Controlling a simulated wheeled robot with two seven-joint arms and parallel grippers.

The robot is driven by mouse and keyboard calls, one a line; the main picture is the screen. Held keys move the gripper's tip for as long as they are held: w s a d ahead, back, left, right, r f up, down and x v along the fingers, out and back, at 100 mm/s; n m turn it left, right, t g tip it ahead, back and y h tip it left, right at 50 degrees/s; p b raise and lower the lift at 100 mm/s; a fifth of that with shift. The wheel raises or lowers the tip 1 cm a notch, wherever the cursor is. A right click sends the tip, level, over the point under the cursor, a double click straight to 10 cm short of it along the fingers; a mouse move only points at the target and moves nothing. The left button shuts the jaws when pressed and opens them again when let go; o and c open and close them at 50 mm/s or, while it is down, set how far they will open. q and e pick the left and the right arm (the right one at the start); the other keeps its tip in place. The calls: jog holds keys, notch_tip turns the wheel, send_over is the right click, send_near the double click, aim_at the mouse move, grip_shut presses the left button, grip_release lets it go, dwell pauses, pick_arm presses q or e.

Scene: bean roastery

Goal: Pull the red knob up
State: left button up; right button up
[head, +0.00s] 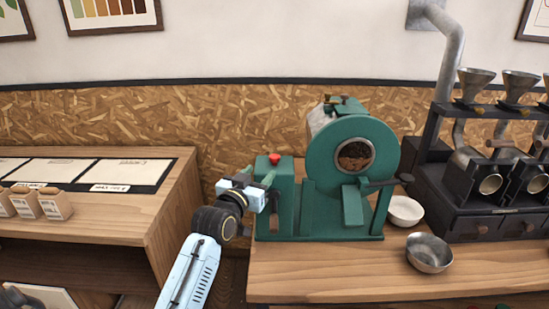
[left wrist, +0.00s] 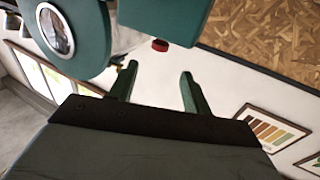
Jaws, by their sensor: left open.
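The red knob (head: 275,158) sits on top of the small green box (head: 283,212) at the left side of the green roaster (head: 318,190). My left gripper (head: 258,174) is at the left edge of that box, just below and left of the knob in the head view. In the left wrist view the knob (left wrist: 160,45) shows beyond the two green fingertips, sideways between them and apart from both. The left gripper (left wrist: 159,70) is open and empty. The knob's base is not clear in the left wrist view. My right gripper is in neither view.
A metal bowl (head: 429,252) and a white bowl (head: 405,211) stand right of the roaster on the wooden counter (head: 330,284). A dark machine with funnels (head: 480,190) stands farther right. A wooden table (head: 150,212) with small boxes is at left, across a gap.

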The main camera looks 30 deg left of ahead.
aim_at(273, 159)
pick_arm(q)
jog(key=w, duration=0.3)
jog(key=w+a, duration=0.1)
jog(key=w, duration=0.6)
jog(key=shift+w+a+b, duration=0.3)
jog(key=shift+w+b, duration=0.05)
jog(key=shift+w, duration=0.05)
jog(key=shift+c, duration=0.3)
grip_shut()
